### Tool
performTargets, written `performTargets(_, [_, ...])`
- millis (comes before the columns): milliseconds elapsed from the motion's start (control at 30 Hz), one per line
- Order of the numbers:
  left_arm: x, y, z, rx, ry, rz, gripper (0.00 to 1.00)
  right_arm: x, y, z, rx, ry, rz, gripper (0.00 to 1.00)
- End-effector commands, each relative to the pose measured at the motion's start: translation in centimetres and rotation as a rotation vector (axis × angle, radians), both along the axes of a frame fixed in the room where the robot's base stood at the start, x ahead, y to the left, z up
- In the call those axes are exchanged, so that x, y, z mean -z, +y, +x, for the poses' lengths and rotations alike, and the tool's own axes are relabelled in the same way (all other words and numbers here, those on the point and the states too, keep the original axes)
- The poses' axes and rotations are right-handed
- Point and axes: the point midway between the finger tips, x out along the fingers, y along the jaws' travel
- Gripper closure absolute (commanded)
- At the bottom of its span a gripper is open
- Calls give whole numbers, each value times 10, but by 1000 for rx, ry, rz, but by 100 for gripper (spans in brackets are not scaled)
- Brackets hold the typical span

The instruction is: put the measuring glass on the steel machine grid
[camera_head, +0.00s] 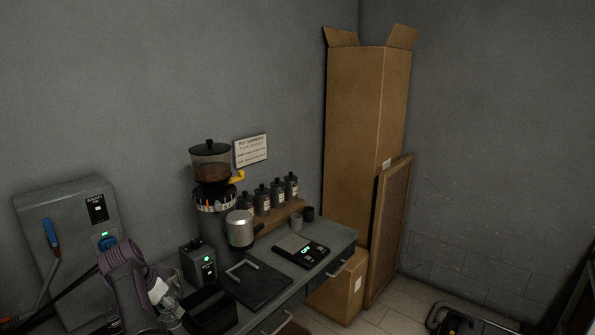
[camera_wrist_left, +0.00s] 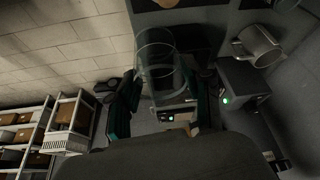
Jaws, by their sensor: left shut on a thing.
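My left gripper (camera_head: 160,296) is low at the left in the head view, in front of the bench. It is shut on a clear measuring glass (camera_head: 172,313). In the left wrist view the glass (camera_wrist_left: 155,62) stands out between the two dark green fingers of the gripper (camera_wrist_left: 160,98). My right gripper is not in view.
The bench holds a black box (camera_head: 209,312), a small box with a green light (camera_head: 200,264), a black tray (camera_head: 257,283), a scale (camera_head: 301,249), a grinder (camera_head: 212,210) and a steel pitcher (camera_head: 241,229). Tall cardboard boxes (camera_head: 354,140) stand at the right.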

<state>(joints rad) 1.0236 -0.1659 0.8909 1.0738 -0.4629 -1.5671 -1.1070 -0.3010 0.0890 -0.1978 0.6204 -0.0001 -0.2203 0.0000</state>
Motion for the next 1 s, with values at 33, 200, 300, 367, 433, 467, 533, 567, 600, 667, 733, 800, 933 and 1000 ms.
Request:
performTargets(33, [-8,9,1,-32,-2,2,87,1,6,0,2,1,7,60])
performTargets(200, [-40,40,2,-162,-3,5,87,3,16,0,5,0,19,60])
performTargets(300, [-71,61,2,-263,-6,8,87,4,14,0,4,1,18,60])
performTargets(367, [-97,72,1,-336,-7,11,87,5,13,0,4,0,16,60])
performTargets(433, [-126,78,-2,-408,-6,12,87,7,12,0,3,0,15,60])
performTargets(467, [-137,79,-4,-434,-7,11,87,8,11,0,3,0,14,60])
performTargets(533, [-161,74,-8,-480,-5,10,87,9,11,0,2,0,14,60])
performTargets(567, [-169,70,-10,-495,-4,11,87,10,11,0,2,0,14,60])
performTargets(600, [-179,63,-14,-510,-4,10,87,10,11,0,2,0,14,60])
performTargets(667, [-184,61,-16,-523,-1,12,87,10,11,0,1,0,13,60])
performTargets(733, [-189,57,-18,-530,-3,13,87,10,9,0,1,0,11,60])
performTargets(800, [-192,51,-21,-535,3,13,87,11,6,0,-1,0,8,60])
performTargets(933, [-200,39,-25,-539,-4,10,87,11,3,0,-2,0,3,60])
performTargets(1000, [-202,30,-29,-541,-3,10,87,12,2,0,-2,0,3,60])
